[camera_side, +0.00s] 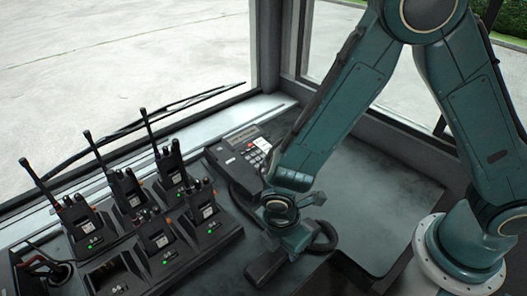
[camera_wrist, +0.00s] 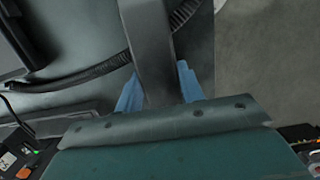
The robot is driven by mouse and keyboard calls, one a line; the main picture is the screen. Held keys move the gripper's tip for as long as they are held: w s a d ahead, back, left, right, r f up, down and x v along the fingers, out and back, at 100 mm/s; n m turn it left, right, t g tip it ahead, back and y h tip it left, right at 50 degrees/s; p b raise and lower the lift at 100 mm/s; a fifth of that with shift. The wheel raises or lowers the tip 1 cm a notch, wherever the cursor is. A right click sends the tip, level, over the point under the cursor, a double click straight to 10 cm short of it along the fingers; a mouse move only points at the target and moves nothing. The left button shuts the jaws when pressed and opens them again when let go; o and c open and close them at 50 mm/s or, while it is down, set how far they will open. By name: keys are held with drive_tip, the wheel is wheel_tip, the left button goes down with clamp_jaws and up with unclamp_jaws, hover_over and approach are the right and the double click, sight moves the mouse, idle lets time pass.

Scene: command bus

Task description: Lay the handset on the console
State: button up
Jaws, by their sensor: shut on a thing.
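The handset (camera_side: 266,269) is a dark bar low in the middle of the side view, on or just above the grey counter; I cannot tell which. My gripper (camera_side: 287,246) is shut on it from above. In the wrist view the handset (camera_wrist: 148,45) runs upward between my gripper's blue fingers (camera_wrist: 159,92). A dark coiled cord (camera_side: 328,238) loops beside my gripper, and it also shows in the wrist view (camera_wrist: 88,76). The console (camera_side: 238,148), a dark unit with a keypad and small display, sits behind my gripper, partly hidden by my arm.
A charging rack (camera_side: 215,240) with several upright radios, their antennas raised, stands left of my gripper. A front slot (camera_side: 112,277) looks empty. The window ledge (camera_side: 200,118) runs behind. The counter (camera_side: 385,205) at right is largely clear.

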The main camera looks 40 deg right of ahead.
sight(279, 250)
drive_tip(key=o, duration=1.1)
drive_tip(key=shift+f, duration=0.1)
drive_tip(key=shift+a+r, duration=0.3)
drive_tip(key=shift+r, duration=1.75)
drive_tip(key=shift+a+r, duration=0.25)
drive_tip(key=shift+r, duration=1.75)
drive_tip(key=shift+a+r, duration=0.3)
drive_tip(key=shift+r, duration=1.75)
drive_tip(key=s+d+r+m+t, duration=0.2)
drive_tip(key=s+d+r+m, duration=0.1)
drive_tip(key=d+r+m, duration=0.3)
drive_tip(key=s+d+r+m+t+y, duration=0.1)
drive_tip(key=s+d+r+m, duration=0.2)
drive_tip(key=d+r+m, duration=0.3)
drive_tip(key=s+d+r+m+t, duration=0.2)
drive_tip(key=d+r+m, duration=0.4)
drive_tip(key=d, duration=0.4)
drive_tip(key=shift+s+t+y, duration=0.3)
drive_tip(key=shift+s, duration=0.55)
